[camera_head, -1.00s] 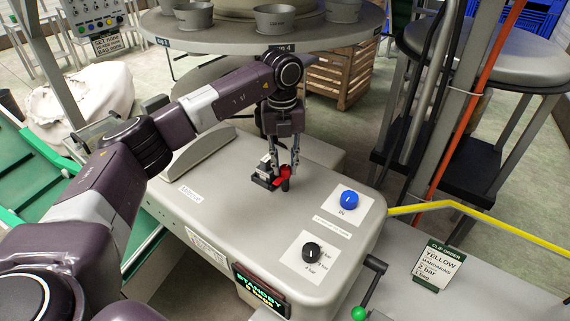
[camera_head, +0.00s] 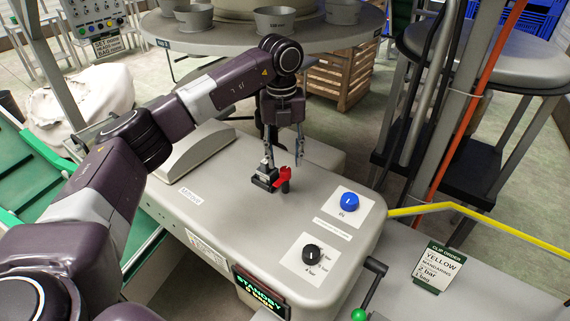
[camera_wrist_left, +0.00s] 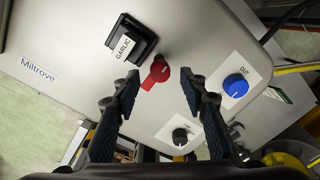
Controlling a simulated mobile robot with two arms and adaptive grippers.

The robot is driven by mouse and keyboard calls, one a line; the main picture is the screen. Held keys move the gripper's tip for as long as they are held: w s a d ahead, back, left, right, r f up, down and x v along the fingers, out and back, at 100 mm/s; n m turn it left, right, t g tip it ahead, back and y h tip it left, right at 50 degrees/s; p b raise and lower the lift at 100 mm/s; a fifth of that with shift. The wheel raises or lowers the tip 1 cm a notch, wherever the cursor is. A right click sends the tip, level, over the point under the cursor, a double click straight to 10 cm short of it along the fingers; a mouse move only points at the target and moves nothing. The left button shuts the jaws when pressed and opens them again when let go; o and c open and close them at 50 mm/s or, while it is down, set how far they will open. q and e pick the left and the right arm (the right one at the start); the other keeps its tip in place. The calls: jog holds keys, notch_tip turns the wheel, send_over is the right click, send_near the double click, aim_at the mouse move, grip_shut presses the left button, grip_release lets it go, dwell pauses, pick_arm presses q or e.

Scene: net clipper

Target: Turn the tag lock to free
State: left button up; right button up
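The tag lock shows as a red lever (camera_head: 283,175) on a dark post, on the grey machine top next to a black tag holder (camera_head: 264,178). In the left wrist view the red lever (camera_wrist_left: 156,73) lies slantwise from its round pivot, and the holder (camera_wrist_left: 130,40) bears a label reading GARLIC. My left gripper (camera_head: 282,160) is open above the lever, its fingers pointing down and apart. In the wrist view its two fingertips (camera_wrist_left: 160,78) stand on either side of the lever, not touching it. My right gripper is not in view.
A blue knob (camera_head: 347,200) and a black knob (camera_head: 312,254) sit on white plates at the right of the machine top. A green-tipped crank (camera_head: 368,290) and a display (camera_head: 260,290) are at its front. The top around the lock is otherwise clear.

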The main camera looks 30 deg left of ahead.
aim_at(284, 169)
pick_arm(q)
notch_tip(284, 169, up, 9)
jog(key=shift+s+a, duration=0.1)
dwell(0.6)
